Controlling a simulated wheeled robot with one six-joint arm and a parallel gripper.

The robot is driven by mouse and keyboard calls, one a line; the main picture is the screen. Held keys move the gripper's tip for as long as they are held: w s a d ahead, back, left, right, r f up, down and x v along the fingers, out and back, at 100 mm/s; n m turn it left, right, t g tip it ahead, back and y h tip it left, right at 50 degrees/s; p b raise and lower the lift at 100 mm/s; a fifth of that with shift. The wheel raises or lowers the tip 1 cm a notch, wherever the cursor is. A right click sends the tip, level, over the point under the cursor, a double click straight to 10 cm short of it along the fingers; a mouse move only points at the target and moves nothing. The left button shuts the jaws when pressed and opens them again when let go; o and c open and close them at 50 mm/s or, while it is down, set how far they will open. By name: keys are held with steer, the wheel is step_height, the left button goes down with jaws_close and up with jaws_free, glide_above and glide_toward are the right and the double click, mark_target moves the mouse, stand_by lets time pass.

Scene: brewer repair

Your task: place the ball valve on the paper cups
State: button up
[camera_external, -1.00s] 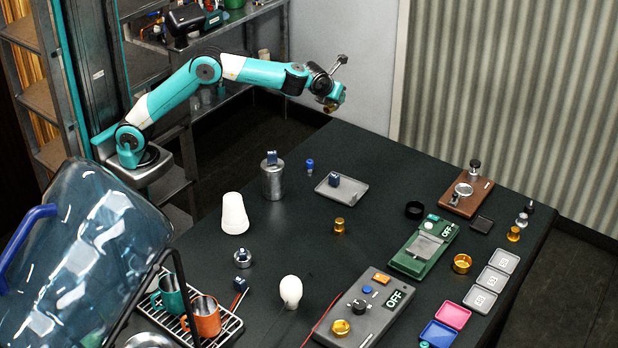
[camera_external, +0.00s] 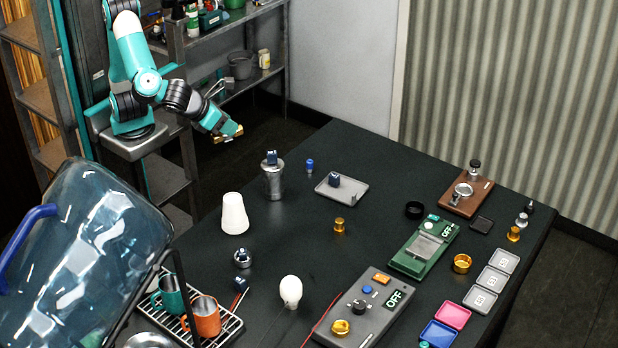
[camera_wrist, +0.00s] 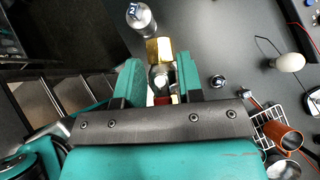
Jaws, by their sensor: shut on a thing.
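My gripper (camera_external: 231,131) is shut on the ball valve (camera_external: 227,138). In the wrist view, the ball valve (camera_wrist: 160,72) sits between my two teal fingers (camera_wrist: 159,82); it shows a brass end, a silver body and a bit of red. The paper cups (camera_external: 234,214) are a white, upside-down stack standing on the dark table. My gripper is in the air beyond the table's far left edge, up and behind the cups and apart from them. In the wrist view the cups are mostly or wholly hidden behind the valve and fingers.
A metal canister (camera_external: 272,181) with a blue block on top stands close behind the cups. A small round metal piece (camera_external: 243,259) with a blue block is in front. The rack with mugs (camera_external: 207,318) and the large blue bottle (camera_external: 85,255) fill the front left.

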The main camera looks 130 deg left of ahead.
step_height(320, 180, down, 20)
steer(key=shift+s+d+r, duration=0.1)
stand_by(0.5)
steer(key=o, duration=1)
steer(key=shift+o, duration=0.2)
